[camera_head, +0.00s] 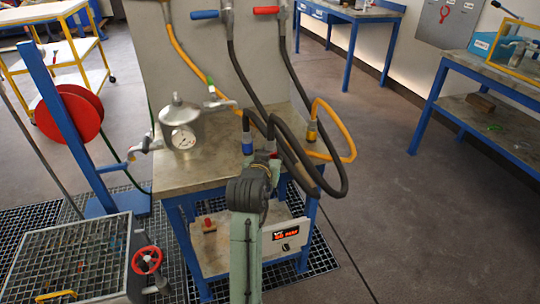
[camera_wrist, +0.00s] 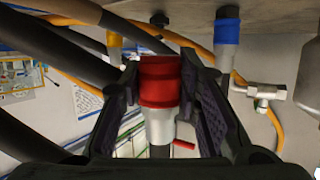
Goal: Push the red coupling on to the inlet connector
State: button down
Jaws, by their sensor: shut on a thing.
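The red coupling (camera_wrist: 160,80), with a silver metal lower body, sits between the two fingers of my gripper (camera_wrist: 162,92) in the wrist view. My gripper is shut on it. In the head view my gripper (camera_head: 262,172) is above the front right part of the bench, and the coupling is mostly hidden there. The steel vessel (camera_head: 184,135) with a round gauge stands to the left of my gripper. A metal fitting (camera_head: 219,104) sticks out from its right side and also shows in the wrist view (camera_wrist: 266,93), apart from the coupling. I cannot tell which fitting is the inlet connector.
A blue coupling (camera_head: 247,145) and a yellow coupling (camera_head: 312,131) stand on the bench at either side of my gripper. Black hoses (camera_head: 292,140) and an orange hose (camera_head: 349,135) loop close by. The floor at right is clear.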

jog(key=s+f+n+y, duration=0.1)
jog(key=s+f, duration=0.2)
jog(key=f, duration=1.4)
jog(key=s+f+n+y, duration=0.1)
jog(key=s+f+y, duration=0.1)
jog(key=f, duration=1.6)
jog(key=shift+s, duration=0.85)
